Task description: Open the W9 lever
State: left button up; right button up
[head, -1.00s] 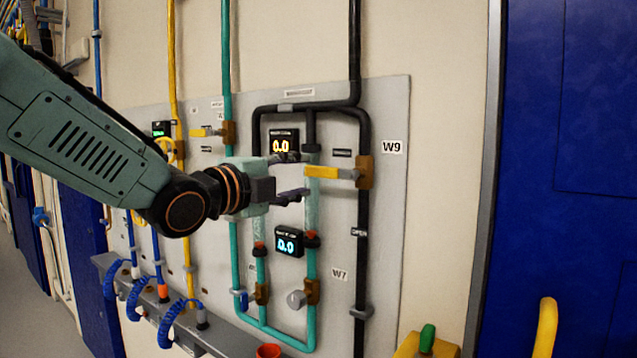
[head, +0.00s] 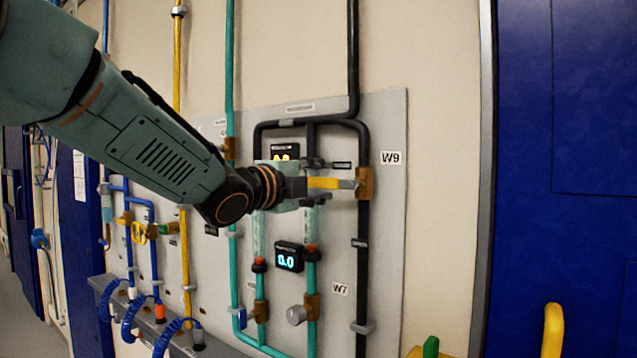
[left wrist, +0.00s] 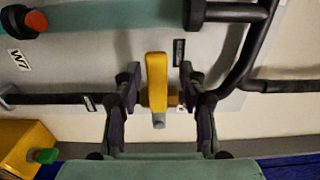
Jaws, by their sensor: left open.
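The W9 lever (head: 325,183) is a yellow handle on a brass valve body (head: 364,183) on the black vertical pipe, left of the W9 label (head: 391,158). It lies level, pointing left. My left gripper (head: 316,181) is open, with one finger above the lever and one below it. In the left wrist view, the yellow lever (left wrist: 157,72) stands between the two open fingers of the gripper (left wrist: 159,85), with a gap on each side. My left gripper hides part of the panel behind it. My right gripper is not in view.
The W7 valve (head: 311,307) with a round grey knob is below left, on teal piping. A lit display (head: 289,257) sits beneath my gripper. Blue coiled hoses (head: 130,318) hang at the lower left. Bare wall lies right of the panel, before a blue door (head: 580,170).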

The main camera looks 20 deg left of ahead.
pick_arm(q)
jog(key=shift+w+a+f, duration=0.2)
jog(key=shift+w+f, duration=0.05)
jog(key=shift+w, duration=0.1)
jog(key=c, duration=0.5)
jog(key=shift+d, duration=0.1)
grip_shut()
jog(key=shift+f, duration=0.1)
